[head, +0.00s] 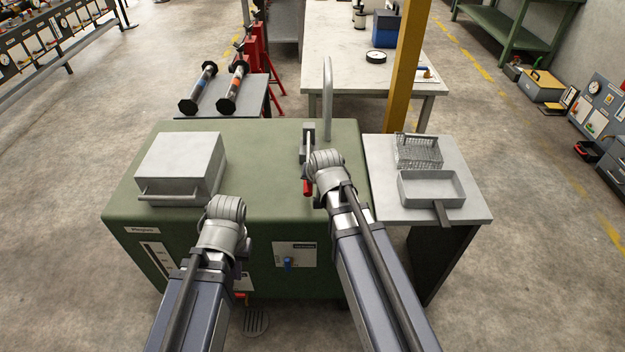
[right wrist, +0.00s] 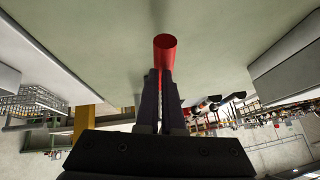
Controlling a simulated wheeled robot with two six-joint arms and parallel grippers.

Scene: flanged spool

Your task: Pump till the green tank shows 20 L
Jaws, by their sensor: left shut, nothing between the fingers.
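The green tank (head: 262,200) stands in the middle of the head view. A narrow upright level gauge (head: 152,256) is on its front left; its reading is too small to tell. The pump lever (head: 308,140) stands on top and has a red handle (head: 308,187). In the right wrist view, the red handle (right wrist: 165,45) runs between the fingers of my right gripper (right wrist: 161,85), which looks shut on it. In the head view, my right wrist hides those fingers. My left gripper (head: 243,250) is shut and empty by the tank's front, its fingertips mostly hidden.
A grey lidded box (head: 181,168) and a bent grey pipe (head: 327,98) are on the tank top. A blue knob (head: 288,263) is on its front. A side table (head: 468,200) at right holds a wire basket (head: 418,152) and a tray (head: 431,188). A yellow post (head: 408,65) rises behind.

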